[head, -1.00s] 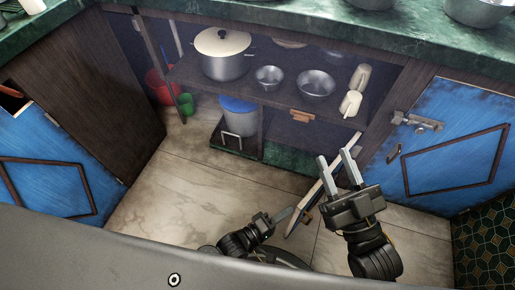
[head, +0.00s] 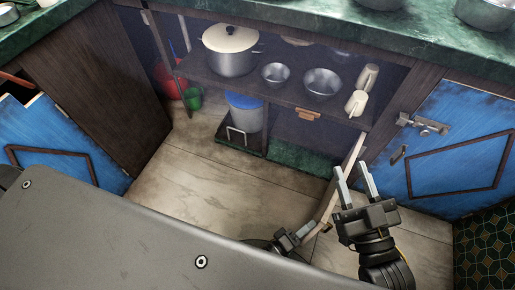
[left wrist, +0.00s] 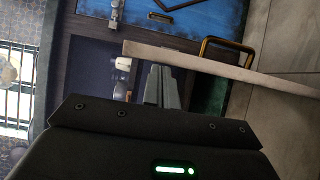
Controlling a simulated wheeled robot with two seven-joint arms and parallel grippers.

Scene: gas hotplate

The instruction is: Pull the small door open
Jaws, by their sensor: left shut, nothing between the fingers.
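The small door (head: 345,178) stands open, seen nearly edge-on in the head view, swung out from the right side of the low cabinet. The left wrist view shows its pale edge (left wrist: 235,72) and a brass handle (left wrist: 226,45) on the far side. My left gripper (head: 308,229) is shut and empty, low beside the door's free end on its inner side. Its fingers (left wrist: 161,72) lie close to the door edge; I cannot tell if they touch it. My right gripper (head: 356,172) is open and empty, on the door's right side, its fingers pointing up.
The cabinet shelf (head: 250,88) holds a lidded pot (head: 230,52), metal bowls (head: 321,82) and white mugs (head: 356,103). A blue-lidded container (head: 243,112) stands below. A latched blue door (head: 455,140) is at right. Floor (head: 215,190) is clear left of the small door.

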